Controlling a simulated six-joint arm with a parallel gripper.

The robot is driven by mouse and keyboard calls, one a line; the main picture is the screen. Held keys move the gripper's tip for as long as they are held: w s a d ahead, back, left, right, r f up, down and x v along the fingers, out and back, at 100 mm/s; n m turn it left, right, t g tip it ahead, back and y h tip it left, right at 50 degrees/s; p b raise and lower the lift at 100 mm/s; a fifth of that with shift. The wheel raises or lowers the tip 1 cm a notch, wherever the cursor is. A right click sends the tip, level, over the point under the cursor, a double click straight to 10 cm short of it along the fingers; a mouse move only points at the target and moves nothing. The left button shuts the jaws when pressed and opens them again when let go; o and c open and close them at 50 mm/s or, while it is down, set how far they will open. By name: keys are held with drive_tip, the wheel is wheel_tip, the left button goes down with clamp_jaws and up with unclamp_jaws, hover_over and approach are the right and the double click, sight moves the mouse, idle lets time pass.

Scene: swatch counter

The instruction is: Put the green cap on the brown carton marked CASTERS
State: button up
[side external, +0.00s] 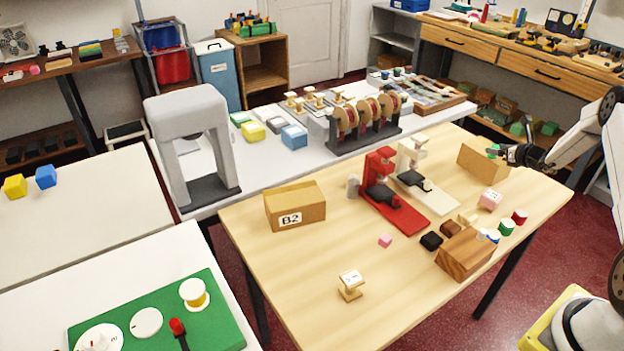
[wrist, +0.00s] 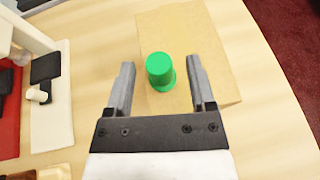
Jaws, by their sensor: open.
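The green cap (wrist: 160,71) is a small round piece with a wider rim at one end. It rests on the top of a plain brown carton (wrist: 205,35), and no lettering on this carton can be read. In the side external view the carton (side external: 480,161) stands at the table's right back, with the cap (side external: 492,151) partly hidden at my gripper. My gripper (wrist: 160,62) is open, with one finger on each side of the cap and visible gaps between; in the side external view my gripper (side external: 502,151) is at the carton's right end.
Another brown carton (side external: 295,207), marked B2, stands at the table's left. A red stand (side external: 395,205) and a white stand (side external: 428,190) are mid-table.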

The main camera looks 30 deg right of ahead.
drive_tip(key=v, duration=0.6)
drive_tip(key=shift+s, duration=0.1)
idle(0.6)
drive_tip(key=w+a+r+n+g+y, duration=0.1)
drive_tip(key=a+n+g+y, duration=0.1)
drive_tip(key=a+n, duration=0.5)
drive_tip(key=w+a+r+n+g+y, duration=0.1)
drive_tip(key=a+r+n+g+y, duration=0.2)
drive_tip(key=a, duration=0.9)
drive_tip(key=w+a+n+g+y, duration=0.2)
drive_tip(key=a+n, duration=0.4)
drive_tip(key=a, duration=0.3)
drive_tip(key=s+a+r+n+g+h, duration=0.1)
drive_tip(key=s+a+r+n+h, duration=0.1)
drive_tip(key=s+a+n, duration=0.5)
drive_tip(key=s+a+r+n+g+h, duration=0.2)
drive_tip(key=s+a+n, duration=0.6)
drive_tip(key=a+n, duration=0.4)
drive_tip(key=n, duration=0.3)
drive_tip(key=shift+s+a+r+g, duration=0.2)
drive_tip(key=shift+a+r+g, duration=0.1)
drive_tip(key=shift+r, duration=0.1)
